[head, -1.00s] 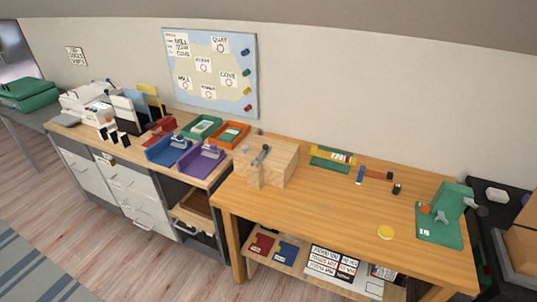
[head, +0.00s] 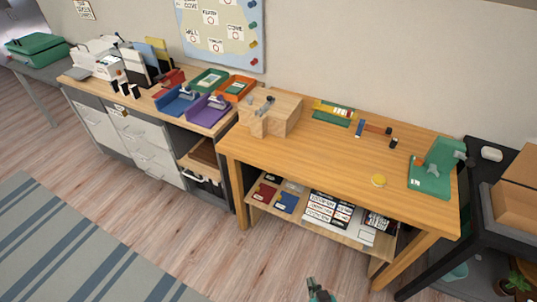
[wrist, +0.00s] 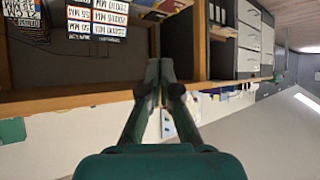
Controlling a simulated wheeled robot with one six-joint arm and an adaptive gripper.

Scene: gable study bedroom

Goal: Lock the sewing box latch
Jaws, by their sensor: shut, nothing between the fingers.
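A light wooden box (head: 283,118), which I take to be the sewing box, stands on the left end of the wooden desk (head: 330,150). A small dark grey piece (head: 264,107), perhaps its latch, shows on its top; its position is too small to read. My gripper (head: 316,284) shows at the bottom edge of the head view, in front of the desk and well away from the box. In the wrist view my gripper (wrist: 160,66) has its fingers together and empty. I cannot make out the box or latch clearly there.
A purple tray (head: 206,110) and a blue tray (head: 176,100) stand left of the box. A low shelf (head: 290,224) holds books and cards. The floor in front is clear.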

